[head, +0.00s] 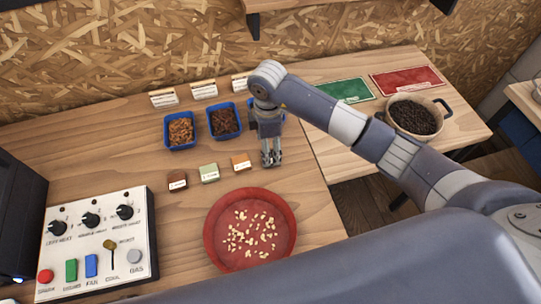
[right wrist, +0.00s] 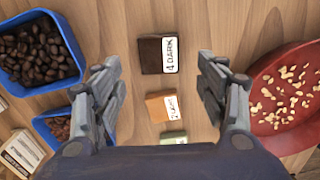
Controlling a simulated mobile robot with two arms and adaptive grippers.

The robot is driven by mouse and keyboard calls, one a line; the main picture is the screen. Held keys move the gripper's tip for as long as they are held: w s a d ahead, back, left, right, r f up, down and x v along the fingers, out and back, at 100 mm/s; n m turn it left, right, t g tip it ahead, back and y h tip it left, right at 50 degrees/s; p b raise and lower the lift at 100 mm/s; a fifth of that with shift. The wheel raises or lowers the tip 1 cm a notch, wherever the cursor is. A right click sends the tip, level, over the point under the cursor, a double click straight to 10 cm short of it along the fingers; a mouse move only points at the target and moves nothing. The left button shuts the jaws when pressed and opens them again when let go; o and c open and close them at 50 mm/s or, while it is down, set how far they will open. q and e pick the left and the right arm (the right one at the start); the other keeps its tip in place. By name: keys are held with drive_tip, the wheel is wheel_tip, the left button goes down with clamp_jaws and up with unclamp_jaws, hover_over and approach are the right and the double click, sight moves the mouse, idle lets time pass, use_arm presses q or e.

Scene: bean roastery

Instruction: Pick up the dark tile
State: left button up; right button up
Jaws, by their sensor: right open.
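The dark tile (right wrist: 151,55), dark brown with a white label reading "4 DARK", lies flat on the wooden table in the right wrist view. In the head view it cannot be made out; my right gripper seems to hide it. My right gripper (right wrist: 160,61) is open and empty, with one finger on each side of the tile's place and the tile showing between and beyond the fingertips. In the head view the right gripper (head: 271,160) points down just right of the orange tile (head: 241,162). My left gripper is not in view.
A green tile (head: 209,173) and a brown tile (head: 177,181) lie left of the orange one. Blue bean trays (head: 181,146) stand behind. A red dish (head: 211,238) of pale beans lies in front, a control panel (head: 98,240) at left.

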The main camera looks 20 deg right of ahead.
sight(271, 157)
drive_tip(key=f, duration=0.2)
drive_tip(key=f+p, duration=0.1)
drive_tip(key=shift+d+f, duration=0.35)
drive_tip(key=shift+f, duration=0.45)
drive_tip(key=c, duration=0.9)
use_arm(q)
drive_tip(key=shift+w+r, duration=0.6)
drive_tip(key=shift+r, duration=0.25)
use_arm(e)
drive_tip(key=shift+c, duration=1.3)
